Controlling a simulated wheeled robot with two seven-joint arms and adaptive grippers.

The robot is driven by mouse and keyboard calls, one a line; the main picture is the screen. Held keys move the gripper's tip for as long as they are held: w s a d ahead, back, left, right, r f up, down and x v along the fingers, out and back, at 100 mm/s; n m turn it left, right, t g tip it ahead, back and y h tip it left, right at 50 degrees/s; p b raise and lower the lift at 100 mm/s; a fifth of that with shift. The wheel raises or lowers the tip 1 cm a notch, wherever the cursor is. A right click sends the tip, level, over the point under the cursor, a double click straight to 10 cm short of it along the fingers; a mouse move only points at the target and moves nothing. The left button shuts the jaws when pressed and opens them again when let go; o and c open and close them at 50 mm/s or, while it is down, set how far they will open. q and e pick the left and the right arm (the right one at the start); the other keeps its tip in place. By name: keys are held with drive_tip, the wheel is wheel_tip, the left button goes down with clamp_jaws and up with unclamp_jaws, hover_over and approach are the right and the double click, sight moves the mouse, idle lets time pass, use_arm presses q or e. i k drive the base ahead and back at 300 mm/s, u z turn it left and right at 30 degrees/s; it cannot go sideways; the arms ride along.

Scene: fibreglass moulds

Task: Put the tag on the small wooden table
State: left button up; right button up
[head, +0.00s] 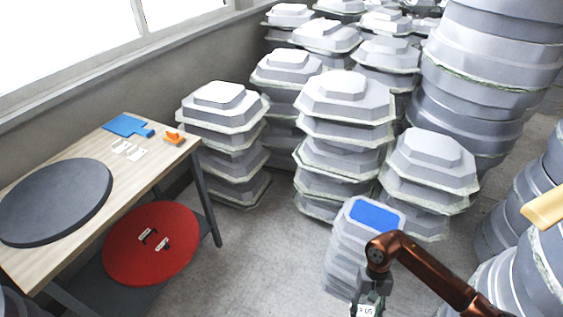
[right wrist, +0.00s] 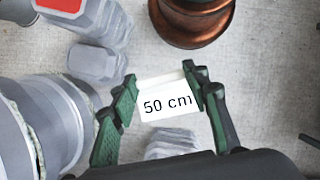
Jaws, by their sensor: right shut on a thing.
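My right gripper (head: 370,288) is at the bottom of the head view. It is shut on a white tag (right wrist: 168,106) reading "50 cm", held between its green fingers (right wrist: 160,77) in the right wrist view. Only a bit of the tag (head: 366,310) shows in the head view. A table with a light wooden top (head: 70,181) stands at the left, well apart from the gripper. A light wood-coloured piece (head: 545,207) is cut off at the right edge; I cannot tell what it is. My left gripper is not in view.
On the wooden top are a dark round disc (head: 55,202), a blue item (head: 125,125), small white pieces (head: 136,154) and an orange item (head: 174,137). A red disc (head: 150,260) is on its lower shelf. Grey mould stacks (head: 345,130) fill the back and right. Floor (head: 262,255) is clear between.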

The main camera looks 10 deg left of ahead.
sight(151, 161)
drive_tip(key=u, duration=0.35)
drive_tip(key=i, duration=0.95)
drive_tip(key=u, duration=0.65)
